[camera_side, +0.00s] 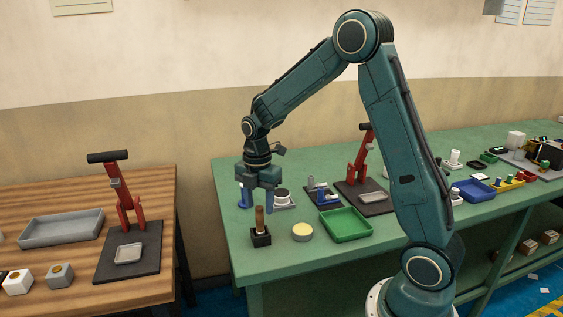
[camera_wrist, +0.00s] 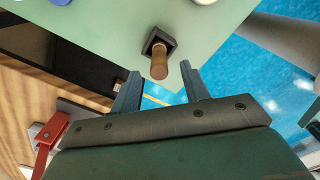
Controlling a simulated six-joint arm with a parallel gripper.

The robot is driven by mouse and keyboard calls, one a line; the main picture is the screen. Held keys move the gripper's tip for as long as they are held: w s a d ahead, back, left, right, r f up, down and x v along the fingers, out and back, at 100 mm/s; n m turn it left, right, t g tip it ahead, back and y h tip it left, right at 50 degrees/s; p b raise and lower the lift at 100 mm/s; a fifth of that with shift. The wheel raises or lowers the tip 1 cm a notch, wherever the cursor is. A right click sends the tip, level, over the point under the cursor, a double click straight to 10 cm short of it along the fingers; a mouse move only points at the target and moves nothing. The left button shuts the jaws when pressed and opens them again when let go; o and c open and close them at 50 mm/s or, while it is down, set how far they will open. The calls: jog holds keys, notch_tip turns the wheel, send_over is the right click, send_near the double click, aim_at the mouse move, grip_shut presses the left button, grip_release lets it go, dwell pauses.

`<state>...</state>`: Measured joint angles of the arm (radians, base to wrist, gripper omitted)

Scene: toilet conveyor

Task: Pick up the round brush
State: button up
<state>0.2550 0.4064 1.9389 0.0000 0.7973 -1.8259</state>
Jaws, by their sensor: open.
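The round brush (camera_side: 260,219) shows as an upright brown wooden handle. Its lower end is hidden in a small black square holder (camera_side: 261,238) near the left end of the green table. The handle also shows in the wrist view (camera_wrist: 159,67), rising from the holder (camera_wrist: 154,42). My gripper (camera_side: 256,209) is open and empty, pointing down above the holder. In the wrist view the handle's end appears between the fingertips (camera_wrist: 160,70), with a gap on each side. I cannot tell how far down the fingers reach along the handle.
A round cream-topped tin (camera_side: 303,232) and a green tray (camera_side: 345,222) lie right of the holder. A red press (camera_side: 361,165) on a dark base stands behind. A wooden table (camera_side: 60,260) with another red press is at left, across a gap.

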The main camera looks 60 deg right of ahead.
aim_at(260, 230)
jog(key=shift+f, duration=2.65)
grip_shut()
jog(key=shift+r, duration=0.15)
notch_tip(260, 230, up, 20)
jog(key=shift+d, duration=0.1)
